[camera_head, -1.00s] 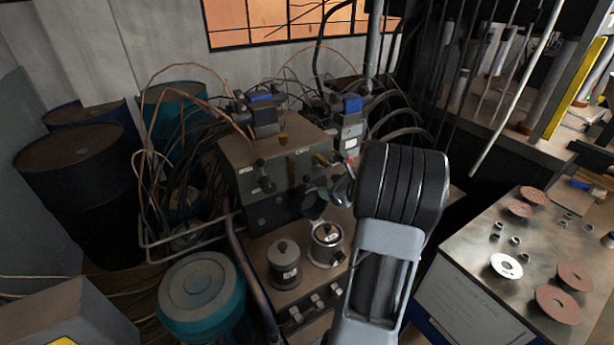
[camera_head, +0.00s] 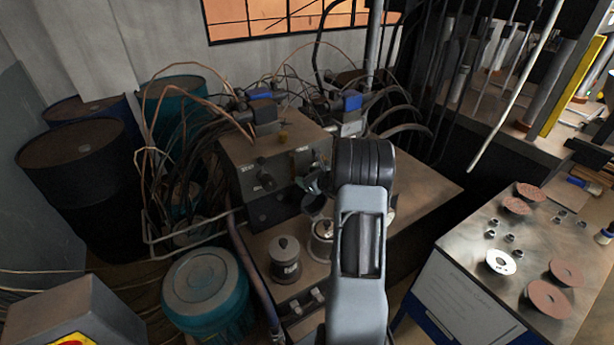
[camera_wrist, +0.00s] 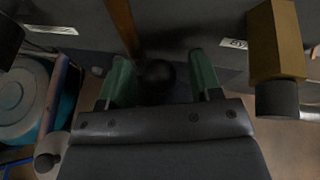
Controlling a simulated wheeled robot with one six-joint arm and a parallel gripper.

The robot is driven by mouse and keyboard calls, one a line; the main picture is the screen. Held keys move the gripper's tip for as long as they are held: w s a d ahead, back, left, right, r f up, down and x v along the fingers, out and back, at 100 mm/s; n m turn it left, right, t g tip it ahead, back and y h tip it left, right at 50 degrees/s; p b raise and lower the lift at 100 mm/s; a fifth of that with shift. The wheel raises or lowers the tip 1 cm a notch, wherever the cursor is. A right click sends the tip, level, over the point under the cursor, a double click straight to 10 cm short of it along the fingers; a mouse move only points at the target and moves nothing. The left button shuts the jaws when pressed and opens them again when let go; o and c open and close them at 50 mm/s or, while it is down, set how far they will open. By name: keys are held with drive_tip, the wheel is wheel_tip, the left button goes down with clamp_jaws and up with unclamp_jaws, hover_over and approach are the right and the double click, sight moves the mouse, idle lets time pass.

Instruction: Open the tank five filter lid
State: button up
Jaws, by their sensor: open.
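Two small grey canisters with knobbed lids stand on the bench in front of the grey machine box. The left canister (camera_head: 285,262) shows whole; the right canister (camera_head: 319,248) is partly hidden behind my arm. Their labels are too small to read, so I cannot tell which is tank five. My gripper (camera_head: 315,193) is open, above the right canister and close to the box front. In the wrist view my open gripper (camera_wrist: 160,80) has its green fingers on either side of a dark round knob (camera_wrist: 155,76). I cannot tell whether they touch it, or which part it belongs to.
The grey machine box (camera_head: 255,165) carries valves and labels, with cables around it. A brass block (camera_wrist: 275,40) is right of the fingers. A teal drum (camera_head: 205,290) stands at left. The metal table (camera_head: 470,255) with flap discs (camera_head: 548,298) is at right.

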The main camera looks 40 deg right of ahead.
drive_tip(key=shift+w, duration=0.1)
clamp_jaws()
idle(0.6)
